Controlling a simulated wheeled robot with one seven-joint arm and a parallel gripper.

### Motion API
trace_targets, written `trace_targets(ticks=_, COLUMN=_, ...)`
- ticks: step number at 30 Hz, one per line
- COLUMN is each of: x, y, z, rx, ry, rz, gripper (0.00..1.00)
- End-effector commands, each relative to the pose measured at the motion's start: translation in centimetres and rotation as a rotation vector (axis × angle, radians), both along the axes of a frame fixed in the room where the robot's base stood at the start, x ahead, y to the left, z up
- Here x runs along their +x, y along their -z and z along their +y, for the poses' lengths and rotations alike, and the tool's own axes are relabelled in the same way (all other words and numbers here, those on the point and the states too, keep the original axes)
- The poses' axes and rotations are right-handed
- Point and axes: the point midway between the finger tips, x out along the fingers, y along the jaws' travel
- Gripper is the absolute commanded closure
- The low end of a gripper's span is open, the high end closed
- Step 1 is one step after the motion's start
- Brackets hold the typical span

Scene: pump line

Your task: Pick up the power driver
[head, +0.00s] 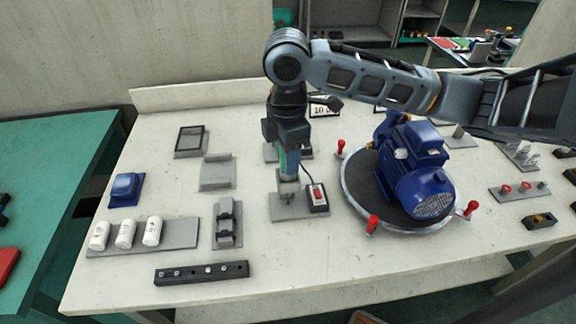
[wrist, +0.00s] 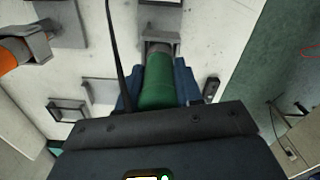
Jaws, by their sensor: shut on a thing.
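The power driver (head: 291,160) has a green body with a grey metal lower end and stands upright in the head view. Its green body also fills the middle of the wrist view (wrist: 158,85). My gripper (head: 285,155) comes down from above and is shut around the green body; its jaws (wrist: 158,88) show on both sides of it in the wrist view. The driver's lower end is at a grey stand (head: 300,212); I cannot tell whether it is clear of the stand. My gripper hides the driver's top.
A box with a red switch (head: 317,199) and a dark cable sits right of the stand. A blue pump (head: 415,170) rests on a round plate with red-topped pegs. White bottles (head: 126,234), a blue block (head: 126,188) and a black bar (head: 202,273) lie left.

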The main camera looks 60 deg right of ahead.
Motion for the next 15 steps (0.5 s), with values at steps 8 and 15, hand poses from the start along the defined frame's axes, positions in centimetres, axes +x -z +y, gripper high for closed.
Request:
trace_targets(ticks=8, x=0.02, y=-0.05, z=-0.01, rx=-0.001, ry=0.0, rz=-0.001, gripper=0.99)
trace_targets(ticks=15, x=0.03, y=-0.28, z=-0.01, rx=-0.001, ry=0.0, rz=-0.001, gripper=0.99)
